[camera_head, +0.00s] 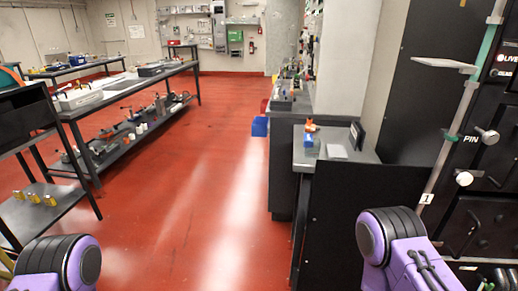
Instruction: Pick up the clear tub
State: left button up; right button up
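I cannot make out a clear tub anywhere in the head view. Small items on the far benches are too small to tell apart. Parts of my own purple and black arms show at the bottom left and bottom right edges. Neither gripper is in the picture, so what they hold is hidden.
Open red floor (190,190) runs down the middle. A long two-level bench (125,88) with tools stands at left, near a dark shelf with yellow-topped items (34,198). A black counter (345,215) and black cabinets (420,90) with a metal pole (462,110) stand close at right.

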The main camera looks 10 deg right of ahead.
aim_at(312, 147)
jog(key=u, duration=1.45)
jog(key=i, duration=1.05)
jog(key=z, duration=2.8)
